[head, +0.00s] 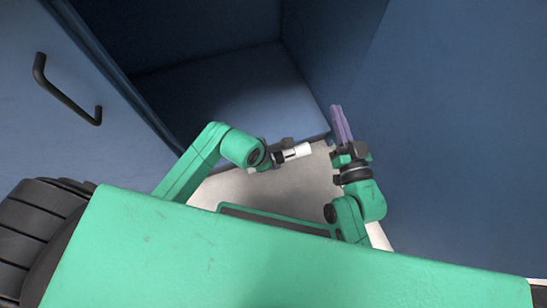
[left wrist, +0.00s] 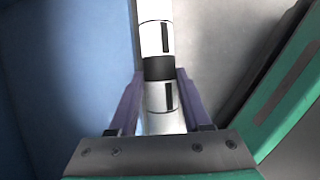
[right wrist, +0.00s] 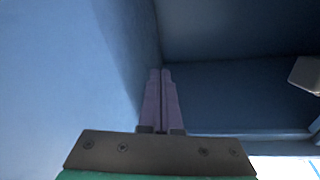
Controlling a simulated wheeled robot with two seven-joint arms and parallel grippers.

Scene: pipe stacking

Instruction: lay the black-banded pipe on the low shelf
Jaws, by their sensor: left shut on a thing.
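The black-banded pipe is white with a black band and dark marks; it shows in the head view (head: 302,151) and the left wrist view (left wrist: 155,38). My left gripper (head: 284,154) is shut on it, its purple fingers either side of the pipe near the band in the left wrist view (left wrist: 156,76). The pipe is in front of the low shelf (head: 235,95), a blue cabinet's open compartment. My right gripper (head: 340,122) is shut and empty, fingers together in the right wrist view (right wrist: 161,75), beside the compartment's right wall.
A blue door (head: 45,120) with a dark handle (head: 65,95) stands at the left. A broad blue panel (head: 460,120) is at the right. The shelf floor looks bare where visible. A pale grey end of something (right wrist: 306,74) shows at the right wrist view's right edge.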

